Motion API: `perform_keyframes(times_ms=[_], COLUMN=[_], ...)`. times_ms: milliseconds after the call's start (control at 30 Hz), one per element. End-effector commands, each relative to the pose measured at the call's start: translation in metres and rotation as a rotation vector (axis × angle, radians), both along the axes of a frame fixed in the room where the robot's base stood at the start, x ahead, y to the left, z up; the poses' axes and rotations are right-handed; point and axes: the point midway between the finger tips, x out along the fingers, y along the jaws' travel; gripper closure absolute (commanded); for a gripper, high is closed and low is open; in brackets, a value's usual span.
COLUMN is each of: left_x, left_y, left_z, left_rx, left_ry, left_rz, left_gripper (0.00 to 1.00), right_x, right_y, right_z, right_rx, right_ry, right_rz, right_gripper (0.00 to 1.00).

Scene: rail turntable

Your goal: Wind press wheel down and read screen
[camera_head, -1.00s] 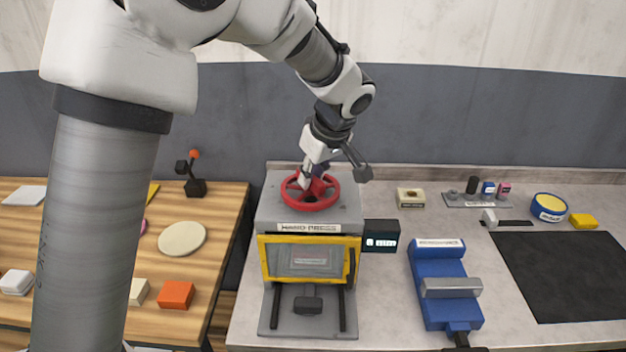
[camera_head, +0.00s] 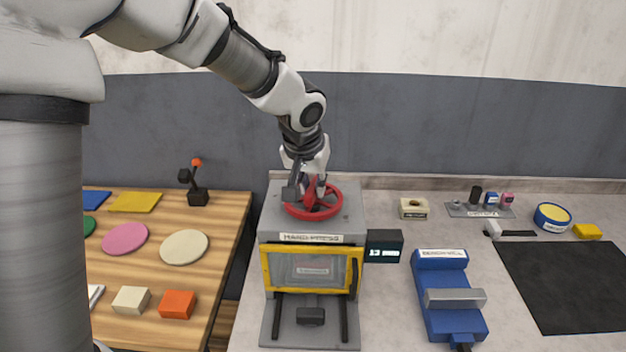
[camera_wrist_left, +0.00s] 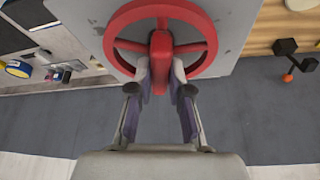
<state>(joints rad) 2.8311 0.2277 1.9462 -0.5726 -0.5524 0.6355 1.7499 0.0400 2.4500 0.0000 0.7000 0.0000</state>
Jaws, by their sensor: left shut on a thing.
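The grey hand press (camera_head: 352,228) stands at the left end of the grey bench, with a yellow-framed front window (camera_head: 309,268). Its red wheel (camera_head: 338,203) lies flat on top and also shows in the left wrist view (camera_wrist_left: 207,30). My left gripper (camera_head: 313,188) reaches down from above. The small dark screen (camera_head: 384,249) right of the press shows lit text that looks like 13 and a small unit. My right gripper is not in view.
A blue bench vice (camera_head: 440,270) stands right of the press, near the screen. A dark mat (camera_head: 570,285) and small items lie farther right. A wooden table (camera_head: 215,225) with coloured discs and blocks is to the left, across a gap.

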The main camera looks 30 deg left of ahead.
Motion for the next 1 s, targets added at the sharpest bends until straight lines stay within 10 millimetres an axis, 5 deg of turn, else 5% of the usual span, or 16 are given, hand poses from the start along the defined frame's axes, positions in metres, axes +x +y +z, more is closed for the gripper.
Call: perform_keyframes(times_ms=[367, 800, 1000], left_x=[-0.002, -0.001, 0.000], left_y=[0.002, 0.004, 0.005], left_z=[0.005, 0.007, 0.001], left_rx=[-0.006, -0.005, -0.004], left_ry=[0.007, 0.007, 0.002], left_rz=[-0.352, -0.767, -0.949], left_gripper=[1.00, 1.00, 1.00], right_x=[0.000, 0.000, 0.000], right_y=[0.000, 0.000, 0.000], right_z=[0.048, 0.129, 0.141], right_rx=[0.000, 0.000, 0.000], right_ry=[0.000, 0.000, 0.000], right_rz=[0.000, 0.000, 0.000], right_gripper=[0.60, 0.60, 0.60])
